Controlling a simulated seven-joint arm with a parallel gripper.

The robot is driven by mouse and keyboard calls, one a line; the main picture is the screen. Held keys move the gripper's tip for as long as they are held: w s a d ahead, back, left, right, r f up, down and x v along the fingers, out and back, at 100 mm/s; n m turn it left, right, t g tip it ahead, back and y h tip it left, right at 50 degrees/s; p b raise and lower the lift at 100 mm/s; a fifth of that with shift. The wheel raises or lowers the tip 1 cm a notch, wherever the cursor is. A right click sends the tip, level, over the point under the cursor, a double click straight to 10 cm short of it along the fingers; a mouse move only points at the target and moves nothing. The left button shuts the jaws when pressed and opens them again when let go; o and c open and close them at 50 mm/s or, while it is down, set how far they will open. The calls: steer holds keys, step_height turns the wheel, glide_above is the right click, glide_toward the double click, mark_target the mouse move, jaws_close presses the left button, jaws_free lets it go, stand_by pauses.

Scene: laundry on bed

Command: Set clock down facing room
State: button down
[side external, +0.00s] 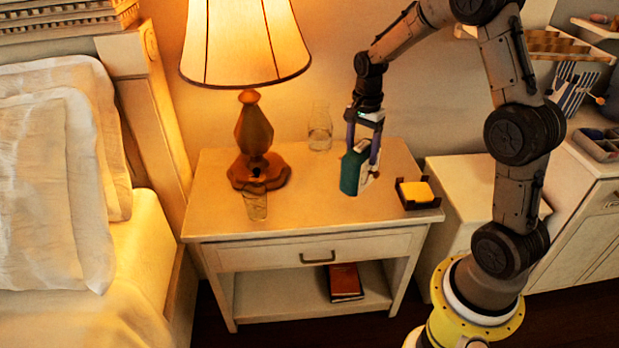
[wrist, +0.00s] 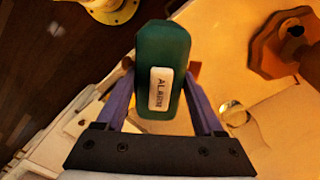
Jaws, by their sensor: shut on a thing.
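The clock (side external: 350,172) is a dark green block at the right half of the nightstand (side external: 310,205). It looks upright, at or just above the top; I cannot tell whether it touches. My gripper (side external: 363,150) comes down from above and is shut on it, with a finger on each side. In the wrist view the clock (wrist: 162,60) sits between the fingers of my gripper (wrist: 163,95). A white button marked "ALARM" on the clock faces that camera.
A dark tray with a yellow pad (side external: 417,192) lies right of the clock. The front middle top is clear. The bed (side external: 60,220) is left.

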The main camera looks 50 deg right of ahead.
steer(key=m, duration=0.1)
steer(key=s+m, duration=0.1)
steer(key=m, duration=0.1)
steer(key=shift+a+m, duration=0.15)
steer(key=shift+m, duration=0.15)
steer(key=m, duration=0.1)
steer(key=s+m, duration=0.1)
steer(key=m, duration=0.2)
steer(key=shift+s+a+r, duration=0.2)
steer(key=shift+a, duration=0.05)
steer(key=w+d+f+m, duration=0.1)
steer(key=w+d+f, duration=0.4)
steer(key=w+f, duration=0.6)
steer(key=shift+w+d+f, duration=0.15)
steer(key=shift+w+f, duration=0.05)
steer(key=shift+f, duration=0.5)
jaws_free()
steer(key=shift+f, duration=0.1)
